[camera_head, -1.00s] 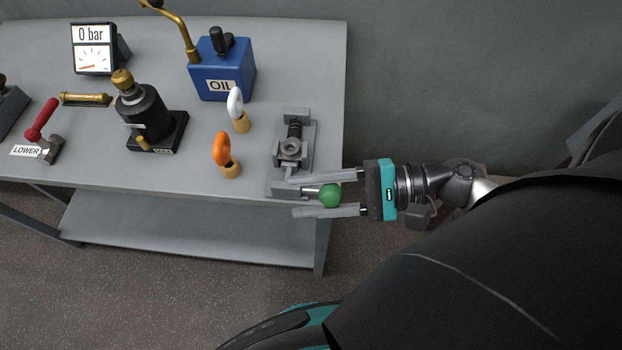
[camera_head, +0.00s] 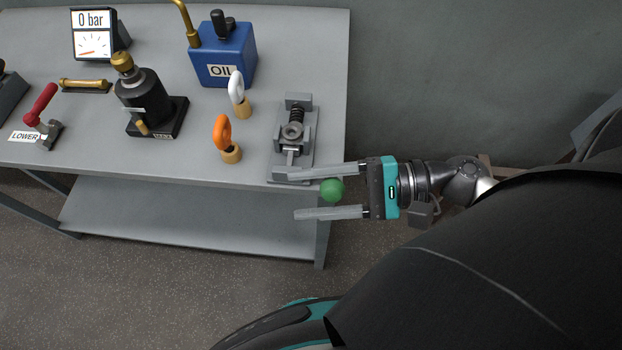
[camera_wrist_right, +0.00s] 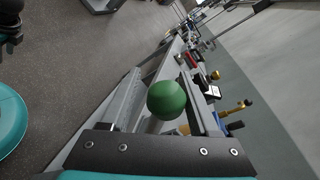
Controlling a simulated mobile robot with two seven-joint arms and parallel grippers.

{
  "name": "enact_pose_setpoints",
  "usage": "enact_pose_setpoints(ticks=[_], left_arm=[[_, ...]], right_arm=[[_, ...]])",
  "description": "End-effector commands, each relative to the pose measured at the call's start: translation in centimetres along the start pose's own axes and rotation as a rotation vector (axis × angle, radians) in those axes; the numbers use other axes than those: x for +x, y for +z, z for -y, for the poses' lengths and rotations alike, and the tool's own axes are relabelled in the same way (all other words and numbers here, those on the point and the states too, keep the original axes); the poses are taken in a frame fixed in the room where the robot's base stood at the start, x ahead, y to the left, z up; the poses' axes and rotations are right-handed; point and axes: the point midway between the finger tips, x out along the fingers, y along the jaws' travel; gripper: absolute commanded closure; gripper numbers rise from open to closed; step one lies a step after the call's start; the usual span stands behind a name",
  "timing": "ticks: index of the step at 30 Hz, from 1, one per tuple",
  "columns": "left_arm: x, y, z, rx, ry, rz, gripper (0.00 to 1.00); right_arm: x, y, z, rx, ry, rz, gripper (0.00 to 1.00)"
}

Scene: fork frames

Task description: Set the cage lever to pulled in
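The cage lever is a grey fixture (camera_head: 293,137) with a spring and ring, at the table's front right corner. Its green ball knob (camera_head: 332,190) is at the corner edge, toward my right gripper (camera_head: 294,194). The gripper is open, with one finger on each side of the knob. The knob is close to the upper finger, and a clear gap separates it from the lower one. Whether it touches the upper finger I cannot tell. That finger hides most of the lever's rod. In the right wrist view the knob (camera_wrist_right: 167,100) shows between the fingers. My left gripper is not in view.
Further left are a black cylinder (camera_head: 140,95), a blue oil box (camera_head: 224,54), a gauge (camera_head: 93,34) and a red lever (camera_head: 41,104).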

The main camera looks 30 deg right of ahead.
Motion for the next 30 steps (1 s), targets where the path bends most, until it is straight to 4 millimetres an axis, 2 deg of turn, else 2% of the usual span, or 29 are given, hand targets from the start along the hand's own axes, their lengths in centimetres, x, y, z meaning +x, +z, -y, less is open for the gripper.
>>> enact_pose_setpoints(ticks=[1, 3, 20, 26, 30], left_arm=[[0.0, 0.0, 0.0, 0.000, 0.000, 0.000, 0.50], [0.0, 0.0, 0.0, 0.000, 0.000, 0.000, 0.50], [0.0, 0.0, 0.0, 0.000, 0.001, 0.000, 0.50], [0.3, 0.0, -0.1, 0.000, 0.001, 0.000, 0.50], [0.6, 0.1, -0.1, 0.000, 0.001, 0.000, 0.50]], right_arm=[[0.0, 0.0, 0.0, -0.001, -0.001, 0.000, 0.32], [0.0, 0.0, 0.1, -0.002, -0.002, 0.000, 0.24], [-0.3, 0.1, 0.3, -0.006, -0.006, 0.001, 0.24], [-2.4, 0.0, 0.2, -0.004, -0.004, -0.002, 0.24], [-4.7, 0.0, 0.1, -0.003, -0.005, -0.002, 0.24]])
